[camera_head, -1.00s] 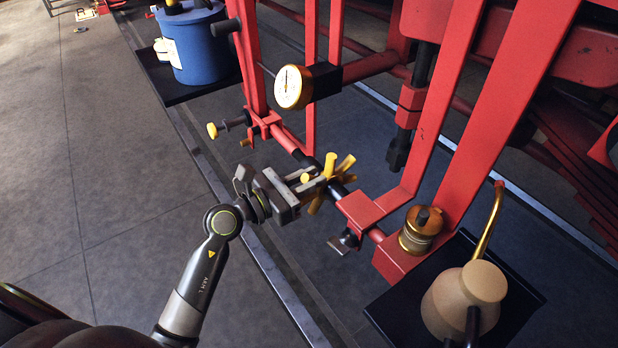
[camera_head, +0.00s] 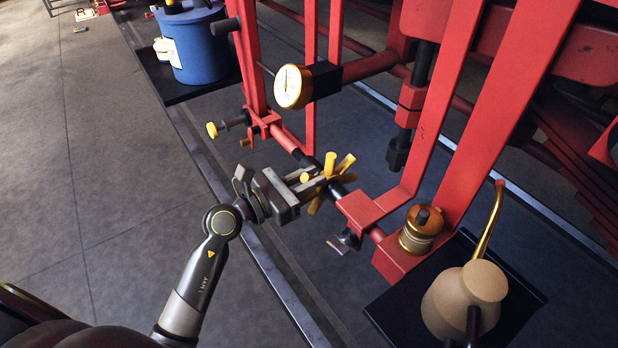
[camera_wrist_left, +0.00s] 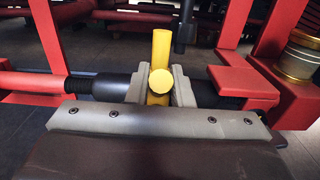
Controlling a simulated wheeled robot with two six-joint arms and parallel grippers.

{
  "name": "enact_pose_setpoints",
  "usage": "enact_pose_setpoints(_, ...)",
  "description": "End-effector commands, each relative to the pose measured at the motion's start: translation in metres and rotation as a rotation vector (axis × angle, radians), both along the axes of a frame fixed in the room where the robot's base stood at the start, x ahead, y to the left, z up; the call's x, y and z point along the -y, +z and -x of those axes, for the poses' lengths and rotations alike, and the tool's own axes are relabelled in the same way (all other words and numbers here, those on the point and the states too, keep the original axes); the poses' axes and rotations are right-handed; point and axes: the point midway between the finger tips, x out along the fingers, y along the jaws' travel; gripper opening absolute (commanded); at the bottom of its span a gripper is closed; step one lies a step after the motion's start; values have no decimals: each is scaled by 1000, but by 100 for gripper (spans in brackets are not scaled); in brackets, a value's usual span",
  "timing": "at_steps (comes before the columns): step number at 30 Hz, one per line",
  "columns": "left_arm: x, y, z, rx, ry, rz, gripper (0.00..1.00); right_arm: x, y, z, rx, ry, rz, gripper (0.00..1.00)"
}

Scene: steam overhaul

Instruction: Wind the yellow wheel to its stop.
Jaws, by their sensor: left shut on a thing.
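The yellow wheel (camera_head: 345,164) has several stubby spokes and sits on the dark sleeve of a red pipe, in the middle of the head view. My left gripper (camera_head: 314,184) reaches it from the left and is shut on the wheel. In the left wrist view the two fingers (camera_wrist_left: 159,88) stand on either side of a yellow spoke (camera_wrist_left: 162,50), with a round yellow end facing the camera. The fingers hide part of the wheel. My right gripper does not show in the head view.
A gauge (camera_head: 293,87) hangs above the pipe. A yellow-tipped knob (camera_head: 212,130) and a small metal lever (camera_head: 339,244) sit along it. A brass cup (camera_head: 421,229) and a tan oil can (camera_head: 465,300) stand to the right. Red uprights (camera_head: 500,120) rise behind; a blue drum (camera_head: 197,45) stands back left.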

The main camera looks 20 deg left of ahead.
Motion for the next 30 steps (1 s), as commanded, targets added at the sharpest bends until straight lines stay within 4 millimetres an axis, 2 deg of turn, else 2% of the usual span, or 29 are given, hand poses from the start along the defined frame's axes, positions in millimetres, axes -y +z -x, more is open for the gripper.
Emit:
enact_pose_setpoints(1,-1,-7,2,-6,-1,-4,0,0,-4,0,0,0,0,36)
enact_pose_setpoints(15,-10,-40,14,-15,-2,-8,0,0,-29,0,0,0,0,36)
enact_pose_setpoints(30,-11,-46,14,-15,-2,-8,0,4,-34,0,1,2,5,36)
